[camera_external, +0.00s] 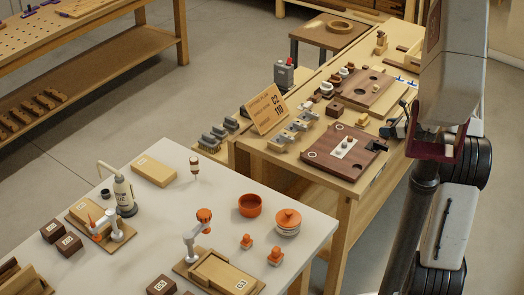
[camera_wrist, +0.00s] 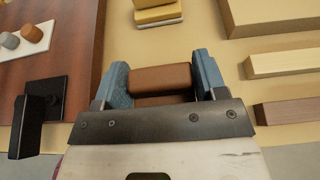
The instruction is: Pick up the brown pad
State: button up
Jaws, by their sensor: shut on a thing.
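The brown pad (camera_wrist: 160,78) is a small rounded block between the blue fingers of my gripper (camera_wrist: 160,74) in the wrist view. The fingers are shut on its two ends. Another brown surface shows just below it, partly hidden by the gripper's dark plate; I cannot tell whether it is part of the same pad. In the external view my gripper (camera_external: 398,122) is at the right edge of the wooden bench (camera_external: 255,148), and the pad cannot be made out there. How far the pad is above the bench is unclear.
A yellow block (camera_wrist: 157,14) lies beyond the gripper. Pale wooden bars (camera_wrist: 285,64) and a brown bar (camera_wrist: 288,111) lie to the right. A dark wooden board (camera_wrist: 60,62) with a white strip of pegs is at left, with a black bracket (camera_wrist: 38,120) near it.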

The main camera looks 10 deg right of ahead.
aim_at(388, 124)
jog(key=shift+r, duration=4.8)
